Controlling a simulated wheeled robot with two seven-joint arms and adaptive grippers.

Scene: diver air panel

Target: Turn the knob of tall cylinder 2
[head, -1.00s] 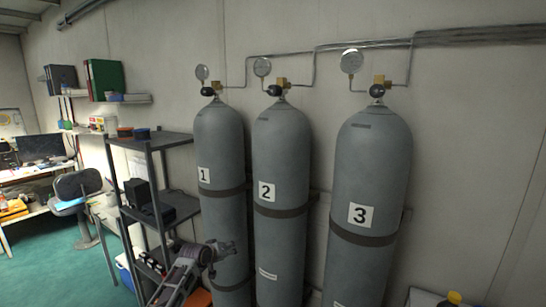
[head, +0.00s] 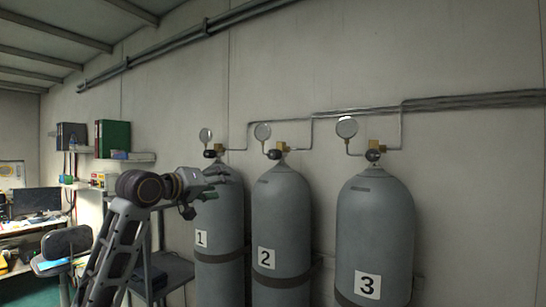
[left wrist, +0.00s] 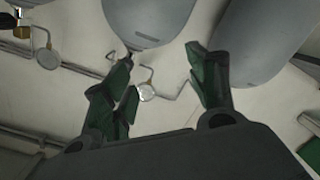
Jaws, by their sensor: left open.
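Tall cylinder 2 (head: 283,215) is grey and stands upright between cylinders 1 and 3, with a white "2" label. Its small black knob (head: 274,154) sits at the brass valve on top, below a round gauge (head: 262,132). My left gripper (head: 222,183) is open and empty, in front of the upper part of cylinder 1, left of and lower than the knob. In the left wrist view its green fingers (left wrist: 160,72) are spread apart, with cylinder tops and a gauge beyond them. No number labels show there. My right gripper is out of view.
Cylinder 1 (head: 219,262) stands partly behind my left gripper, and cylinder 3 (head: 375,235) stands to the right. Thin pipes (head: 430,103) run along the wall above. A dark shelf unit (head: 172,272) is left of the cylinders.

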